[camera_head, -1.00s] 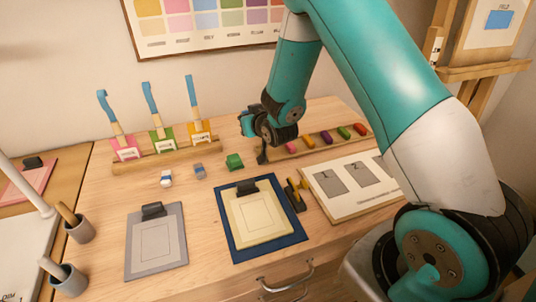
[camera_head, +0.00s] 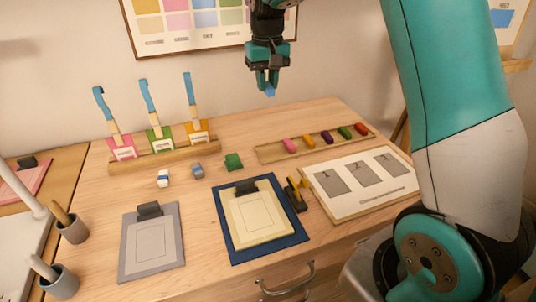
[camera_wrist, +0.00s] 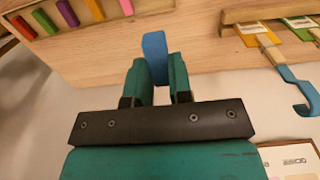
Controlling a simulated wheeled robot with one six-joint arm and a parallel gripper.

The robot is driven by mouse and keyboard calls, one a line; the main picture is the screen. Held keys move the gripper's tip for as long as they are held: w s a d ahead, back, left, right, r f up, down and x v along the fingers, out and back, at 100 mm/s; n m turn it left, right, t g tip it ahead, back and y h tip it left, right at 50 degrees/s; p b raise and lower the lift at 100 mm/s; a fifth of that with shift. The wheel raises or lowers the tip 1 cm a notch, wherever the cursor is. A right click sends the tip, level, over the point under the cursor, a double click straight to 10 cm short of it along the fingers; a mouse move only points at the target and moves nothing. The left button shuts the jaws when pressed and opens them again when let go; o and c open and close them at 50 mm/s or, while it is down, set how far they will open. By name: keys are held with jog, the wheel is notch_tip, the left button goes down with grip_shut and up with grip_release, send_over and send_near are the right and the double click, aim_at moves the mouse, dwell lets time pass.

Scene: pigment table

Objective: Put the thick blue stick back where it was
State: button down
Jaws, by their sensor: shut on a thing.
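My gripper (camera_head: 268,82) is raised well above the back of the table and points down. It is shut on a short blue stick (camera_head: 270,92), whose end shows below the fingertips. In the wrist view the blue stick (camera_wrist: 155,48) stands out between the two teal fingers (camera_wrist: 157,78). A low wooden rack (camera_head: 271,154) lies on the table below and to the right of my gripper. It holds a pink, an orange, a purple, a green and a red stick (camera_head: 361,129) in a row. Its left end, beside the pink stick (camera_head: 290,145), is bare.
A wooden stand (camera_head: 170,157) with three blue-tipped tools is at the back left. Small blocks, including a green one (camera_head: 233,161), lie before it. A blue board (camera_head: 235,250), a grey board (camera_head: 128,262) and a white card board (camera_head: 345,205) fill the front.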

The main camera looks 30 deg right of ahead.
aim_at(268, 152)
jog(key=shift+s+f, duration=0.1)
jog(key=shift+s, duration=0.15)
notch_tip(268, 152, down, 19)
jog(key=shift+f+p, duration=0.15)
jog(key=shift+p, duration=1)
jog(key=c, duration=1.3)
grip_release()
notch_tip(268, 152, up, 12)
jog(key=b, duration=0.2)
jog(key=s+a+r+n+y, duration=0.2)
jog(key=s+a+r+n, duration=0.2)
jog(key=s+a+r, duration=0.6)
jog(key=s+a+n+y, duration=0.1)
jog(key=s+a, duration=0.3)
jog(key=s, duration=0.6)
jog(key=s+a+n+y, duration=0.1)
jog(key=s+a+n, duration=0.3)
jog(key=s, duration=0.6)
jog(key=shift+s+a, duration=0.4)
jog(key=shift+a, duration=0.1)
